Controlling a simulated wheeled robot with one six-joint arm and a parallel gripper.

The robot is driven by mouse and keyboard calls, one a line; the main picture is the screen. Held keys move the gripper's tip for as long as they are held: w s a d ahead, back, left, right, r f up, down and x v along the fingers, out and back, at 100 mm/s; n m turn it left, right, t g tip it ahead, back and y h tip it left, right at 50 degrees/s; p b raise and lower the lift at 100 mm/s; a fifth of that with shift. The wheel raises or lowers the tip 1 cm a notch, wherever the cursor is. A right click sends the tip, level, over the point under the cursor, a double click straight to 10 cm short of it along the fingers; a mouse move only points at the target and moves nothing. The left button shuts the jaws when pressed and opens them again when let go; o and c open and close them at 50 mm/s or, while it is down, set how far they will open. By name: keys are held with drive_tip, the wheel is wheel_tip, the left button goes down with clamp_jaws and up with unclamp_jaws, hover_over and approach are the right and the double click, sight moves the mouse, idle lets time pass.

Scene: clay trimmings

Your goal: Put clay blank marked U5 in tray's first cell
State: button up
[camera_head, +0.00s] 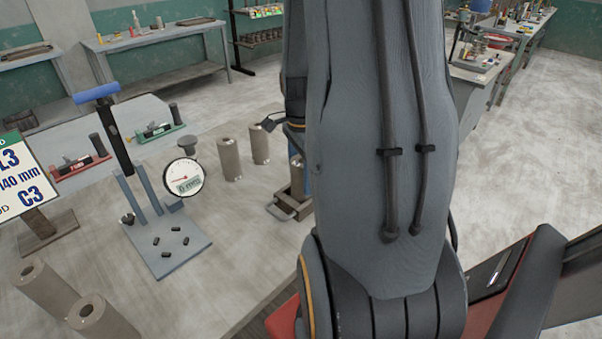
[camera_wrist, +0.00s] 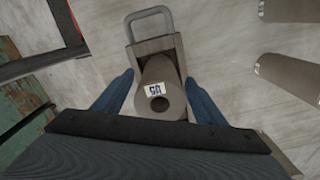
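The clay blank marked U5 (camera_wrist: 150,105) is a grey-brown cylinder with a hole in its top and a white label. It stands upright in the tray (camera_wrist: 133,57), at the end with the metal handle. My gripper (camera_wrist: 160,77) has its blue fingers on either side of the blank, with narrow gaps, and looks open. In the head view the tray (camera_head: 283,208) and blank (camera_head: 297,176) are partly hidden by my arm. How the tray's cells divide is hidden.
Two more blanks (camera_head: 230,159) (camera_head: 260,144) stand left of the tray. Two others (camera_head: 45,289) (camera_head: 103,319) are at the front left. A gauge stand with a dial (camera_head: 184,177), a sign (camera_head: 22,180) and red (camera_head: 80,167) and green (camera_head: 159,131) fixtures are also to the left.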

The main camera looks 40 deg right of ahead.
wheel_tip(320, 180, up, 12)
drive_tip(key=shift+r+b, duration=0.1)
drive_tip(key=shift+b, duration=1.15)
drive_tip(key=s+a+f+n, duration=0.1)
drive_tip(key=a+f+n, duration=0.2)
drive_tip(key=a+n, duration=0.4)
drive_tip(key=a+f+n, duration=0.3)
drive_tip(key=a+n, duration=0.4)
drive_tip(key=a, duration=0.2)
drive_tip(key=s+a+f+n+t, duration=0.1)
drive_tip(key=a+f+n, duration=0.2)
drive_tip(key=a+n, duration=0.4)
drive_tip(key=shift+s+a+n, duration=0.3)
drive_tip(key=shift+a, duration=0.3)
drive_tip(key=shift+f, duration=0.1)
